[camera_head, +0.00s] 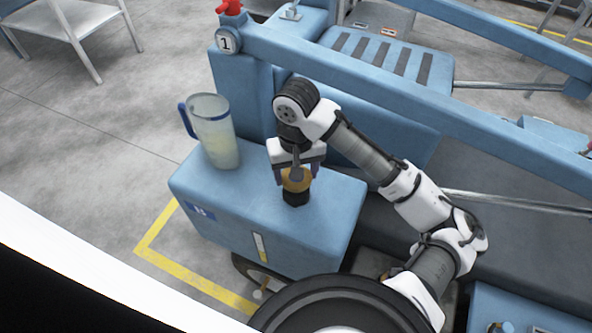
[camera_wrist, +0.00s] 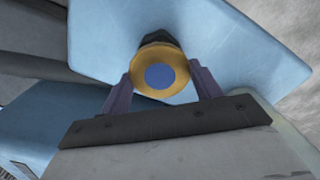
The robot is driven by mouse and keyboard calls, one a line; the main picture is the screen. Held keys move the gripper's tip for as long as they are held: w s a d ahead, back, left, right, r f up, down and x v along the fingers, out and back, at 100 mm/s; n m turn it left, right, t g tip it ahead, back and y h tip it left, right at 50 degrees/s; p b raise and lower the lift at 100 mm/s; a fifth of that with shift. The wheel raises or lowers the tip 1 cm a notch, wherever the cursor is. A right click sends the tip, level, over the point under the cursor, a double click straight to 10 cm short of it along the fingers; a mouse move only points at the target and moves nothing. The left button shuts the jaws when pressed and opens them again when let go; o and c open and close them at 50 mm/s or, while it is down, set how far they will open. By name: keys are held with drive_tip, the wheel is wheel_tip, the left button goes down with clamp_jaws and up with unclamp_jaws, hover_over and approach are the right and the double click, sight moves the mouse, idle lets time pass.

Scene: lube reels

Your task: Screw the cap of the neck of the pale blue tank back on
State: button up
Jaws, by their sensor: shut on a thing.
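The pale blue tank (camera_head: 335,217) stands low in the middle of the head view, with a dark neck (camera_head: 296,197) rising from its top. The yellow-orange cap (camera_head: 303,182) is at the top of this neck, between my fingers. In the wrist view the cap (camera_wrist: 160,72) shows as a yellow ring with a blue centre, with the dark neck (camera_wrist: 158,38) behind it. My gripper (camera_head: 297,179) is shut on the cap from above, with one finger on each side in the wrist view (camera_wrist: 161,84). Whether the cap's thread is engaged cannot be told.
A clear jug (camera_head: 215,130) with a blue handle stands on the tank top, left of the neck. A blue beam (camera_head: 400,80) runs behind my arm. A red valve handle (camera_head: 230,6) is at the top. A black wheel-like reel (camera_head: 345,308) is in front.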

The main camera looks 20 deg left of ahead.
drive_tip(key=shift+m, duration=0.6)
drive_tip(key=shift+m, duration=1.2)
drive_tip(key=o, duration=1.1)
drive_tip(key=shift+o, duration=0.5)
drive_tip(key=shift+o, duration=0.8)
drive_tip(key=shift+r, duration=0.1)
drive_tip(key=shift+r, duration=2.9)
